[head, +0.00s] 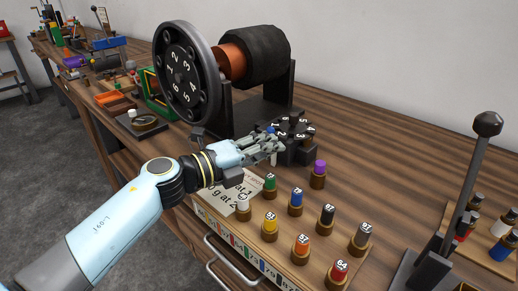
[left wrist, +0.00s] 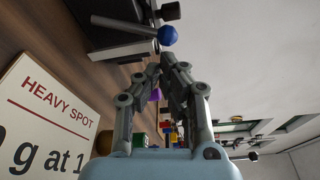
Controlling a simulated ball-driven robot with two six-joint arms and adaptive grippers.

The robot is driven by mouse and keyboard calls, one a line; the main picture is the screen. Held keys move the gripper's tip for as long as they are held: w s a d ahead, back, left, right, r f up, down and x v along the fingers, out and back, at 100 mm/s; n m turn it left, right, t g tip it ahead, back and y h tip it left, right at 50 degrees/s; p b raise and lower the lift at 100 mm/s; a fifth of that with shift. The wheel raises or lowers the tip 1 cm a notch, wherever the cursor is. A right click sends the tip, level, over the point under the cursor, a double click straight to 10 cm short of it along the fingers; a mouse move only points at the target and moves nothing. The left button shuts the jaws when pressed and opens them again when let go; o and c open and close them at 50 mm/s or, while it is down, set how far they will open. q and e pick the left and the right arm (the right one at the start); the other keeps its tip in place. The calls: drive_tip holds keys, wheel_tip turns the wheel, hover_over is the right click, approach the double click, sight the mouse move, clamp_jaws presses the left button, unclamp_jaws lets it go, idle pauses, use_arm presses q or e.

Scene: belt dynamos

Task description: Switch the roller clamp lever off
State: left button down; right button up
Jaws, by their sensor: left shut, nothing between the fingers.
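My left gripper (head: 276,147) is shut and empty, in front of the dark base of the drum machine. Its fingers (left wrist: 172,68) also show closed in the left wrist view. A small lever with a blue ball knob (left wrist: 168,35) is just beyond the fingertips there, apart from them in the picture. In the head view the blue knob (head: 270,130) peeks out behind the fingers, and its rod is hidden. A tall dark lever with a black ball knob (head: 488,124) stands at the right. No label tells which one is the roller clamp lever. My right gripper is not in view.
The machine has a numbered black wheel (head: 178,75) and a dark drum (head: 254,53). A black star-shaped knob (head: 294,128) is beside my fingers. Several numbered coloured pegs (head: 295,203) stand in front. A "HEAVY SPOT" card (left wrist: 48,115) lies under my wrist. The back right tabletop is clear.

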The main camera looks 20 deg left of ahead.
use_arm(q)
drive_tip(key=shift+w+a+r+n+h+p, duration=0.15)
drive_tip(key=shift+a+r+n+h+p, duration=0.25)
drive_tip(key=shift+n, duration=0.3)
idle(0.5)
drive_tip(key=shift+w+a+r+n+p, duration=0.1)
drive_tip(key=shift+a+r+n+p, duration=0.3)
drive_tip(key=shift+n, duration=0.3)
drive_tip(key=a+n, duration=0.1)
drive_tip(key=n, duration=0.1)
drive_tip(key=w+a+n+t+p, duration=0.1)
drive_tip(key=n, duration=0.1)
drive_tip(key=a+r+n+t, duration=0.1)
drive_tip(key=n, duration=0.2)
drive_tip(key=shift+w+a, duration=0.2)
drive_tip(key=shift+a, duration=0.2)
